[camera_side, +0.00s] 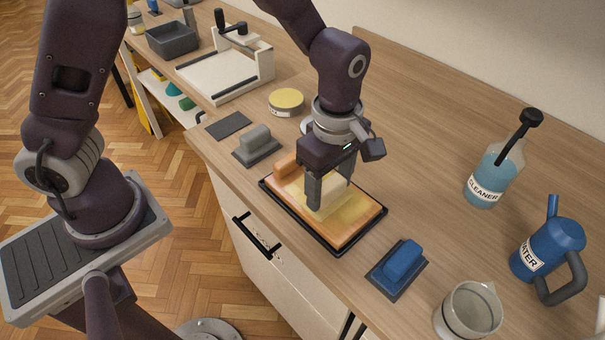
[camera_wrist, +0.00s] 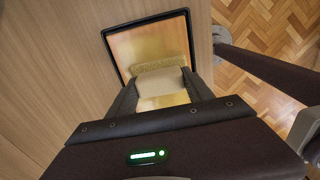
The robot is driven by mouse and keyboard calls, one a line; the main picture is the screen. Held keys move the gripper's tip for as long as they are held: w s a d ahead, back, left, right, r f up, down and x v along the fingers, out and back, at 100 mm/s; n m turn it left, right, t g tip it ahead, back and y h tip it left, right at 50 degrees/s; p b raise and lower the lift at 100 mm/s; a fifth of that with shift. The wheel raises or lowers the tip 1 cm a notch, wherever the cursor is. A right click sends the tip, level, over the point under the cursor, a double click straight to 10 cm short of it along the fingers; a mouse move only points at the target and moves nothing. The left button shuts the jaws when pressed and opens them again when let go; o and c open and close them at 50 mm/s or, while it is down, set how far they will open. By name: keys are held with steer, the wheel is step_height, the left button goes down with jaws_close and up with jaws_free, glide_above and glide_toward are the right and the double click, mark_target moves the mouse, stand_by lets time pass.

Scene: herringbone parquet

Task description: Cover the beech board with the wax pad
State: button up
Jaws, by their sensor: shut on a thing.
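The beech board (camera_side: 340,233) lies in a black-rimmed tray on the worktop; it also shows in the wrist view (camera_wrist: 135,48). My gripper (camera_side: 328,188) is over the middle of the board, fingers pointing down. It is shut on the cream wax pad (camera_side: 325,199), with a finger on either side of it. In the wrist view the cream pad (camera_wrist: 160,84) sits between the fingertips, with a rough yellowish edge along its far side. The pad appears to rest on the board. Yellowish patches show on the board around the pad; part of the surface is hidden by my gripper.
An orange-brown block (camera_side: 287,166) is at the board's left end. A grey pad (camera_side: 257,146) and a yellow-topped tin (camera_side: 286,101) stand beyond it.

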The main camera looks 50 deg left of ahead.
steer(key=d, duration=0.6)
steer(key=shift+d, duration=0.4)
steer(key=w, duration=0.4)
steer(key=shift+a, duration=3.45)
steer(key=a, duration=0.6)
steer(key=shift+a, duration=0.4)
steer(key=shift+d, duration=0.1)
